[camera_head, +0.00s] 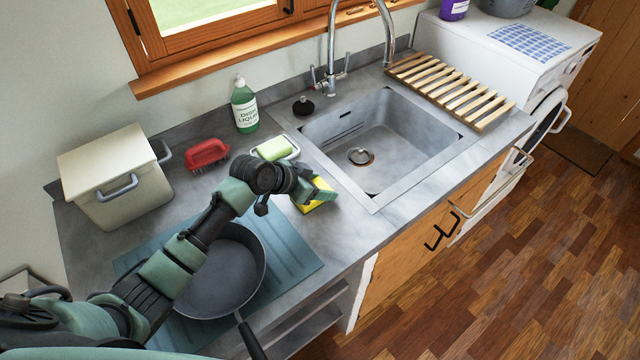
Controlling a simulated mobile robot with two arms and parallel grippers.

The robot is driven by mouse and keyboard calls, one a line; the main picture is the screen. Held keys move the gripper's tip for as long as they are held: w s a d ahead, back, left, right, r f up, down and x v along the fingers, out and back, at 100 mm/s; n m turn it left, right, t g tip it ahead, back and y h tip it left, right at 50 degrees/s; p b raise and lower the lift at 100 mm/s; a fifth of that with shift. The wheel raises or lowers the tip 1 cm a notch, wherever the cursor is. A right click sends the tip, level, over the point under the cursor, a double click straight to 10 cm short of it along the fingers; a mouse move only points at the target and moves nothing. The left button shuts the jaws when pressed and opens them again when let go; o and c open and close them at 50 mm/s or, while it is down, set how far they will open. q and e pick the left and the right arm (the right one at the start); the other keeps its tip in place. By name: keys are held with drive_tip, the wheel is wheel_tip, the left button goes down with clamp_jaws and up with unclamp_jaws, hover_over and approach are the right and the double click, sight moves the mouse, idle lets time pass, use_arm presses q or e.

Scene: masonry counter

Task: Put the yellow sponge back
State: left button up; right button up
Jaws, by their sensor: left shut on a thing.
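My left gripper (310,192) is shut on the yellow sponge (321,203), near the left front corner of the sink. The fingers hide part of the sponge, and I cannot tell whether it touches the counter. A small white dish (293,157) behind the gripper holds a pale green bar (274,148). The grey sink (400,135) to the right is empty. My right gripper is not in view.
A frying pan (225,280) lies on a blue mat (300,262) under my left arm. A red brush (207,154), a green dish liquid bottle (244,108) and a lidded cream bin (120,185) stand behind. A wooden rack (450,88) lies right of the sink.

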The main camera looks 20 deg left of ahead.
use_arm(q)
drive_tip(key=shift+f, duration=0.15)
drive_tip(key=o, duration=1.4)
drive_tip(key=shift+o, duration=0.2)
drive_tip(key=shift+r, duration=0.3)
drive_tip(key=b+v, duration=0.1)
drive_tip(key=v, duration=1)
drive_tip(key=shift+s+a+r+b, duration=0.2)
drive_tip(key=shift+s+b, duration=0.15)
drive_tip(key=shift+b, duration=0.05)
